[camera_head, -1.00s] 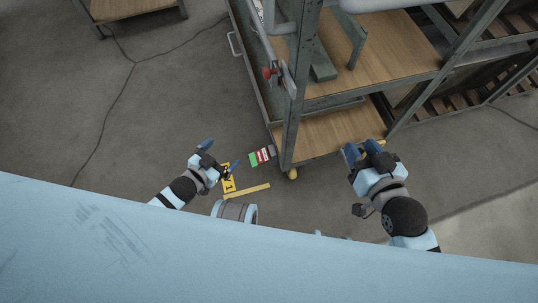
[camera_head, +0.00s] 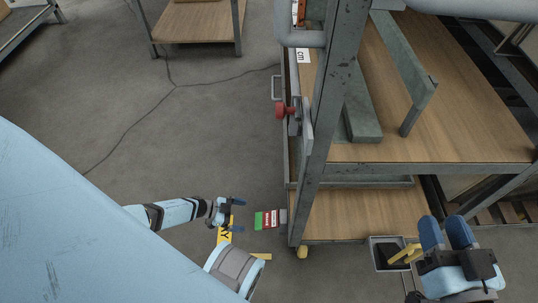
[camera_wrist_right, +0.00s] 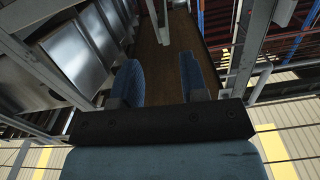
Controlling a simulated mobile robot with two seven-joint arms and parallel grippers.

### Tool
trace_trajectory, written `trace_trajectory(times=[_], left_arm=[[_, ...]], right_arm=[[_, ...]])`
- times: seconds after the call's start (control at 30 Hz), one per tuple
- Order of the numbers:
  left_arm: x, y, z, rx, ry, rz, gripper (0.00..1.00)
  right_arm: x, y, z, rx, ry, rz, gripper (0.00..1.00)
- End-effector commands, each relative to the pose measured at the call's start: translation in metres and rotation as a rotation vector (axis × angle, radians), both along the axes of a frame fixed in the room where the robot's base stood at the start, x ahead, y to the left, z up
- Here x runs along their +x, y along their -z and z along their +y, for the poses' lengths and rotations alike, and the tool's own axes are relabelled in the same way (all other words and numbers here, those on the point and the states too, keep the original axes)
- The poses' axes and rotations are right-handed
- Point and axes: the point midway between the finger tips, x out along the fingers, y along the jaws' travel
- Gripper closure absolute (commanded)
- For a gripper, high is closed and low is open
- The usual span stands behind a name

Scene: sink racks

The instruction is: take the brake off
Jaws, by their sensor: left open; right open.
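A metal rack cart with wooden shelves (camera_head: 345,215) stands at the right in the head view. A red knob (camera_head: 281,111) sits on a grey lever (camera_head: 307,125) at the cart's left post. Low by the post is a flat plate banded green, red and white (camera_head: 268,219); I cannot tell which part is the brake. My left gripper (camera_head: 237,215) is open and empty, left of the plate and below the knob in the picture. My right gripper (camera_head: 446,232) is open at the cart's front right; its blue fingers also show in the right wrist view (camera_wrist_right: 160,82), with nothing between them.
A yellow caster (camera_head: 302,252) is under the cart's corner. A grey box-like part with a yellow piece (camera_head: 405,254) is beside my right gripper. Another table (camera_head: 195,22) stands at the back left.

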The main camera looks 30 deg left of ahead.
Motion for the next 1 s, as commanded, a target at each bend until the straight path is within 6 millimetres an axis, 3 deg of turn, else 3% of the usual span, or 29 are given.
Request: trace_trajectory(times=[0.2,0.43,0.63,0.93,1.0], left_arm=[[0.024,0.023,-0.04,-0.002,-0.001,-0.003,0.0],[0.043,0.038,-0.071,-0.001,-0.002,-0.002,0.0],[0.051,0.042,-0.083,0.0,-0.001,-0.002,0.0],[0.052,0.041,-0.085,0.001,-0.001,-0.001,0.0],[0.052,0.041,-0.085,0.001,-0.001,-0.001,0.14]], right_arm=[[0.009,0.003,-0.005,-0.058,0.004,-0.105,0.6],[0.015,0.001,-0.01,-0.116,0.009,-0.199,0.6],[0.018,-0.004,-0.011,-0.135,0.015,-0.248,0.6],[0.017,-0.006,-0.013,-0.147,0.01,-0.257,0.6],[0.017,-0.006,-0.013,-0.146,0.01,-0.257,0.6]])
